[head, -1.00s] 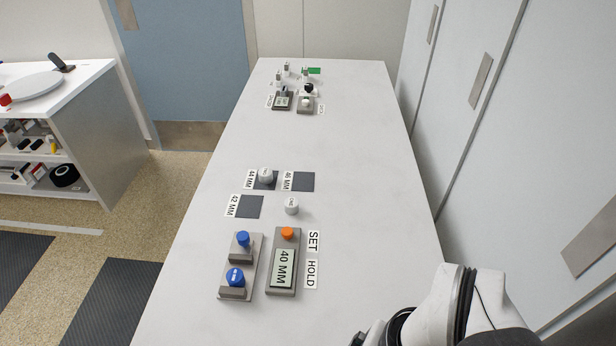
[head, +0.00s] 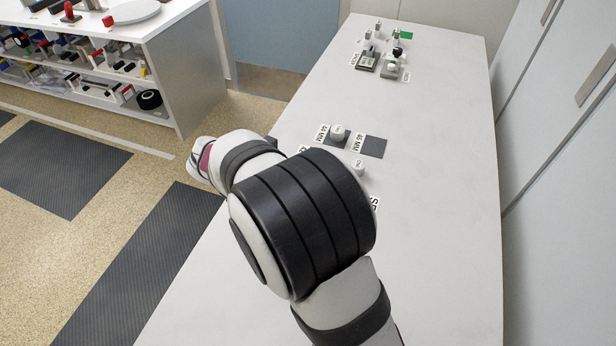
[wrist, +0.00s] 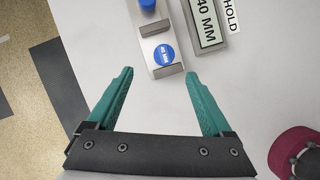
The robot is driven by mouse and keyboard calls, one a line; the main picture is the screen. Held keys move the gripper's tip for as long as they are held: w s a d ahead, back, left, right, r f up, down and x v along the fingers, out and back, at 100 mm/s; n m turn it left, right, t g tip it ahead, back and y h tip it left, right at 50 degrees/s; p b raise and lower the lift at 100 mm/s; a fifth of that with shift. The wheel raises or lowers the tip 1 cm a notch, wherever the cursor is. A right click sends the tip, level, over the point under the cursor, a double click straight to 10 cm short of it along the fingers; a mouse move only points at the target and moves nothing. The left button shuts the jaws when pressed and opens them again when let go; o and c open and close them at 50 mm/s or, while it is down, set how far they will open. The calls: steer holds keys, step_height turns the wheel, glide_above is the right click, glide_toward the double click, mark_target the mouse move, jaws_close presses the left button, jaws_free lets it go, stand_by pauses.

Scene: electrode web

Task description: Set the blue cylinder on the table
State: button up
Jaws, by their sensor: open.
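A blue cylinder with a round face reading "40 MM" (wrist: 164,53) sits in a grey metal fixture (wrist: 163,70) in the wrist view. A second blue part (wrist: 148,5) shows at the far end of the same fixture, cut by the top edge. My gripper (wrist: 158,73) is open and empty. Its two teal fingers are spread to either side of the fixture's near end, with the labelled blue face just beyond the fingertips. In the head view my arm hides the fixture and both blue parts.
A display block reading "40 MM" (wrist: 207,22) stands right of the fixture. In the head view, one white cylinder (head: 338,132) is on a dark square and another (head: 358,167) stands nearby. Small devices (head: 392,66) are at the far end. The table's left edge drops to floor.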

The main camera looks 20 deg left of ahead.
steer(key=x, duration=1.1)
steer(key=shift+d+f, duration=0.15)
steer(key=shift+d, duration=0.15)
jaws_close()
